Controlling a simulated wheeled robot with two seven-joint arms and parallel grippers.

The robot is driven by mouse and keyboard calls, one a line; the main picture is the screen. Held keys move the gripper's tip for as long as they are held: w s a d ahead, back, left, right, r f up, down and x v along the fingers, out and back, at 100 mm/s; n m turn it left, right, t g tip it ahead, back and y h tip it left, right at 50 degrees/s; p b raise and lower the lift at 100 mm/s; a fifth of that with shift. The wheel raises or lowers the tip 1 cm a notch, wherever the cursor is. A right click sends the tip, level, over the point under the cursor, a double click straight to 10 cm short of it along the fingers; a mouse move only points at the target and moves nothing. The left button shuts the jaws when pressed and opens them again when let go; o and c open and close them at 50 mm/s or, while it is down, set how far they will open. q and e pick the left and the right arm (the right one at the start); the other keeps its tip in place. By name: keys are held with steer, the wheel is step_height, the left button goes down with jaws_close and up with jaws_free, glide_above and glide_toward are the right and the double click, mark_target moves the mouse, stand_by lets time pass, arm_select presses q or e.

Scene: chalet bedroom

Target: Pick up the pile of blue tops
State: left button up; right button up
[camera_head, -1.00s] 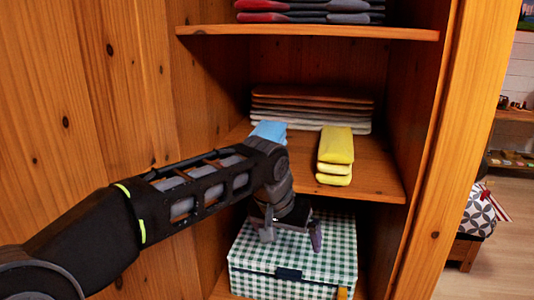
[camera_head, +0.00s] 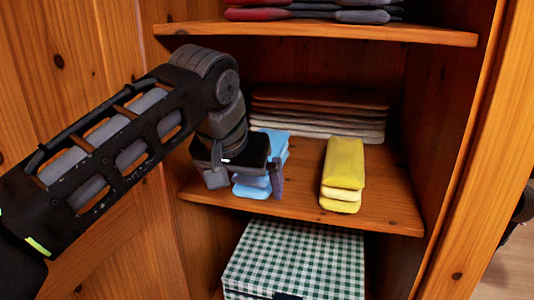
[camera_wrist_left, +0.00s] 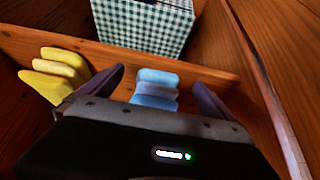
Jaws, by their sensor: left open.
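The pile of blue tops (camera_head: 275,150) lies folded on the middle shelf (camera_head: 385,210), left of a yellow pile. My left gripper (camera_head: 246,180) is at the front of the blue pile and hides part of it in the head view. In the left wrist view the blue pile (camera_wrist_left: 155,88) sits between the two spread fingers of my left gripper (camera_wrist_left: 160,88). My right gripper does not show.
A yellow pile (camera_head: 342,172) lies close to the right. A brown, grey and white stack (camera_head: 320,115) lies behind. The upper shelf (camera_head: 330,31) with dark and red clothes is above. A green checked box (camera_head: 295,258) stands below. Wooden cabinet walls close both sides.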

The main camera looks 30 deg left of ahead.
arm_select(q)
steer(key=shift+s, duration=0.15)
steer(key=w, duration=0.2)
steer(key=w+a, duration=0.1)
steer(key=w, duration=0.1)
steer(key=w+a, duration=0.1)
steer(key=w, duration=0.1)
steer(key=shift+w+r+p, duration=0.1)
steer(key=shift+w+p, duration=0.15)
steer(key=shift+p, duration=0.15)
steer(key=shift+w+a, duration=0.15)
steer(key=shift+w, duration=0.05)
steer(key=w+p, duration=0.1)
steer(key=w+a, duration=0.1)
steer(key=w, duration=0.1)
steer(key=w+p, duration=0.1)
steer(key=w, duration=0.1)
steer(key=shift+a+p, duration=0.3)
steer(key=shift+a, duration=0.05)
steer(key=shift+f, duration=0.6)
steer(key=shift+w, duration=0.1)
steer(key=shift+c, duration=0.4)
